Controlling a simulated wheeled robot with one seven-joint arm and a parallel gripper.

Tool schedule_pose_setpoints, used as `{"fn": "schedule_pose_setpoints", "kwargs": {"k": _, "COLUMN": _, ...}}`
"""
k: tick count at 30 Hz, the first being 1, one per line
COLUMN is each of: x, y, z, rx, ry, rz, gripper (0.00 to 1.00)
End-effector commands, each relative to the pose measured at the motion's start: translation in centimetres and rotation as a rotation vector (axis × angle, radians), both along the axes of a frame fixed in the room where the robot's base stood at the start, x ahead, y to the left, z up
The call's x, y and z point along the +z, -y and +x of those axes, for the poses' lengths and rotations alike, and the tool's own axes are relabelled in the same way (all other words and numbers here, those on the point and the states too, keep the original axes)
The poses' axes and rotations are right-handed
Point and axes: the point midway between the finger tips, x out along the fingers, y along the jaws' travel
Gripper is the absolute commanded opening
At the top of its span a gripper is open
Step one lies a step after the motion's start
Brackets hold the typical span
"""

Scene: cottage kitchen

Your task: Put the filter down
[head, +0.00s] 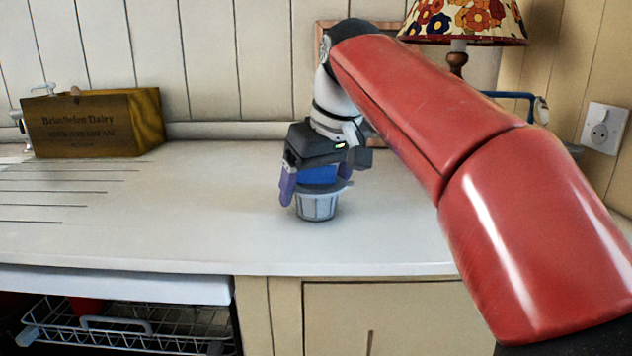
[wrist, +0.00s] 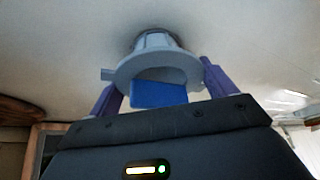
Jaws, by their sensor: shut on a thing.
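The filter (head: 316,205) is a small grey cup with ribbed sides and a wider rim, upright at the middle of the white worktop. My gripper (head: 317,192) is above and around it, with a purple finger on its left side. In the wrist view the filter (wrist: 154,66) sits between the two purple fingers of my gripper (wrist: 161,83), its rim and small side tab showing. The gripper is shut on it. The filter's base is at or very close to the worktop; I cannot tell for sure whether it touches. Something blue shows at the filter's mouth.
A wooden dairy crate (head: 93,123) stands at the back left by drainer grooves. A flowered lamp (head: 462,22) stands at the back right, near a wall socket (head: 605,127). An open dishwasher rack (head: 130,326) is below left. The worktop (head: 190,215) left of the filter is clear.

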Motion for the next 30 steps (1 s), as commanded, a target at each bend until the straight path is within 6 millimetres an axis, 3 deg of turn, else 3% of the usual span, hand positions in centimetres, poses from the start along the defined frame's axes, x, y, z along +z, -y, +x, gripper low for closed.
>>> {"fn": "schedule_pose_setpoints", "kwargs": {"k": 2, "x": -0.4, "y": 0.0, "z": 0.0, "rx": 0.000, "ry": 0.000, "rz": 0.000, "gripper": 0.56}}
{"fn": "schedule_pose_setpoints", "kwargs": {"k": 3, "x": -0.3, "y": 0.0, "z": 0.0, "rx": 0.000, "ry": 0.000, "rz": 0.000, "gripper": 0.89}}
{"fn": "schedule_pose_setpoints", "kwargs": {"k": 6, "x": -0.2, "y": 0.0, "z": 0.0, "rx": 0.000, "ry": 0.000, "rz": 0.000, "gripper": 1.00}}
{"fn": "schedule_pose_setpoints", "kwargs": {"k": 15, "x": -0.5, "y": 0.0, "z": 0.0, "rx": 0.000, "ry": 0.001, "rz": 0.001, "gripper": 1.00}}
{"fn": "schedule_pose_setpoints", "kwargs": {"k": 24, "x": 4.4, "y": 1.4, "z": -1.7, "rx": -0.001, "ry": 0.003, "rz": 0.001, "gripper": 1.00}}
{"fn": "schedule_pose_setpoints", "kwargs": {"k": 30, "x": 6.4, "y": 1.9, "z": -2.4, "rx": 0.000, "ry": 0.001, "rz": 0.001, "gripper": 1.00}}
